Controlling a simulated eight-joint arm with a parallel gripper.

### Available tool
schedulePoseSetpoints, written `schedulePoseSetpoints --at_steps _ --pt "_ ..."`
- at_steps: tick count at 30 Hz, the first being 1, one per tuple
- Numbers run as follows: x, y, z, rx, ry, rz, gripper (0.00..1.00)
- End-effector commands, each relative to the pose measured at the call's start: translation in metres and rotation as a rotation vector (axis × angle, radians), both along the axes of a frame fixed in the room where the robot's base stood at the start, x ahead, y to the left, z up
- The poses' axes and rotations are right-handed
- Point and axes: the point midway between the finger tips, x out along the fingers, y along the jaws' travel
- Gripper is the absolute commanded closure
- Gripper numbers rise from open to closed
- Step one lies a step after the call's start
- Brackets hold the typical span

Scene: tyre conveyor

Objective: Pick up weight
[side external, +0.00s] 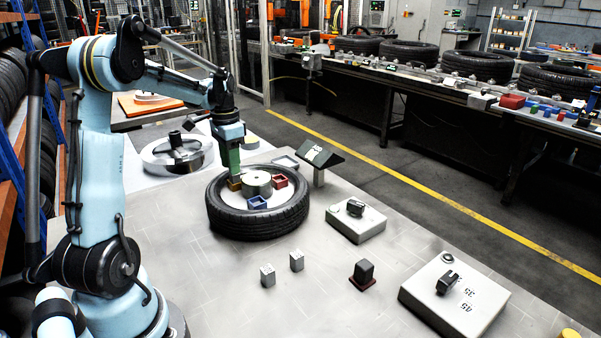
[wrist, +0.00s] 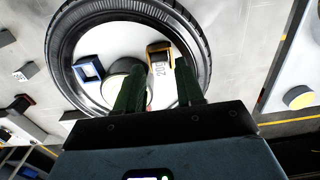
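A pale block-shaped weight marked "200" (wrist: 158,68) sits at a yellow holder (wrist: 158,48) inside the tyre (side external: 258,222). My gripper (side external: 234,172) points down over that holder. In the wrist view its two green fingers (wrist: 160,78) stand apart, with the weight showing in the gap between them. I cannot tell whether either finger touches it. Two small grey weights, a left one (side external: 267,275) and a right one (side external: 297,260), stand upright on the table. A dark block (side external: 364,271) stands on a red base nearby.
A blue holder (side external: 257,203), a red holder (side external: 279,181) and a metal hub (side external: 257,183) also sit inside the tyre. Grey boxes (side external: 356,222) (side external: 455,300) and a dark angled panel (side external: 319,154) stand to the right. The table (side external: 225,280) in front is mostly clear.

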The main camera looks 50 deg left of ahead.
Motion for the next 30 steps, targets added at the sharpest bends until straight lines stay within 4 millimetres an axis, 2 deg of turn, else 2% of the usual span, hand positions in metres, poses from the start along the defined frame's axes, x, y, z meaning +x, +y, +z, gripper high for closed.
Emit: schedulePoseSetpoints --at_steps 3,6,14,15,17,22,30 --pt "0.0 0.0 -0.016 0.001 -0.001 0.0 0.63" --pt "0.0 0.0 -0.024 0.001 -0.002 0.0 0.63" --pt "-0.001 0.0 -0.027 0.001 -0.003 0.0 0.63" --pt "-0.001 0.0 -0.027 0.001 -0.003 0.0 0.64" --pt "-0.001 0.0 -0.026 0.001 -0.003 0.0 0.73" --pt "-0.001 0.0 -0.026 0.001 -0.003 0.0 1.0" --pt "-0.001 0.0 -0.026 0.001 -0.003 0.0 1.0"
